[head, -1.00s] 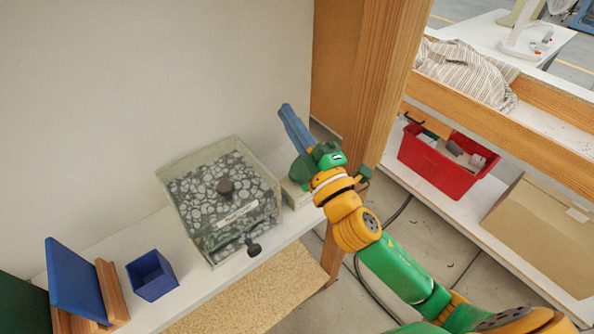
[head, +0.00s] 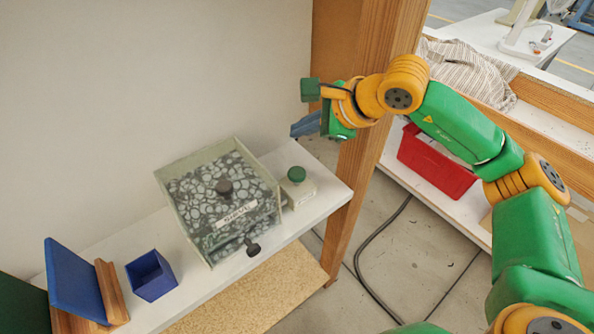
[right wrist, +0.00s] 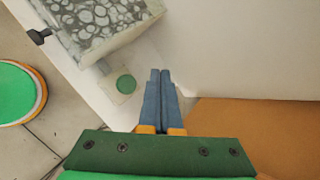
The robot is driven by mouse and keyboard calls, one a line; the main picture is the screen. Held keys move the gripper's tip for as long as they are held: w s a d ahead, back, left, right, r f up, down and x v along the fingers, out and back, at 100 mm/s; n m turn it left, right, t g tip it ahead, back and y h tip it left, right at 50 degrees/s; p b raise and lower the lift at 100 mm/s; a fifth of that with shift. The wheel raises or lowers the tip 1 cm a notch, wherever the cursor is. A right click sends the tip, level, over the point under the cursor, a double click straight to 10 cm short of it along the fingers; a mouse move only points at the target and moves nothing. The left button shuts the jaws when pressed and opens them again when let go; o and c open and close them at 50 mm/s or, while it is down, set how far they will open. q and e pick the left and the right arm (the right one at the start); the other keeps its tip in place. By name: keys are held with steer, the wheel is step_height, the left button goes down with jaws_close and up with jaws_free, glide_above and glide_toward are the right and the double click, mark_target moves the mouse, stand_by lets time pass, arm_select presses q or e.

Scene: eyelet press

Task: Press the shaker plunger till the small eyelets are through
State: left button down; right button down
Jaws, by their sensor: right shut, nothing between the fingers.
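The plunger also shows in the right wrist view (right wrist: 125,84). My right gripper (head: 296,130) is shut and empty, above and behind the plunger, apart from it. My left gripper is not in view.
A blue open box (head: 151,275) and a blue panel in a wooden stand (head: 77,282) are at the shelf's left. A wooden post (head: 375,120) stands close to my right arm. A red bin (head: 435,165) is beyond it. The wall is close behind.

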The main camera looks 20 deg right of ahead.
mark_target(302, 174)
steer(key=shift+d, duration=0.2)
steer(key=shift+f, duration=0.1)
step_height(302, 174, down, 8)
steer(key=b, duration=0.6)
steer(key=shift+f, duration=0.15)
steer(key=shift+w+f+b, duration=0.1)
steer(key=shift+f+b, duration=0.1)
steer(key=shift+b, duration=0.25)
stand_by(1.3)
steer(key=shift+f+b, duration=0.4)
steer(key=shift+b, duration=0.15)
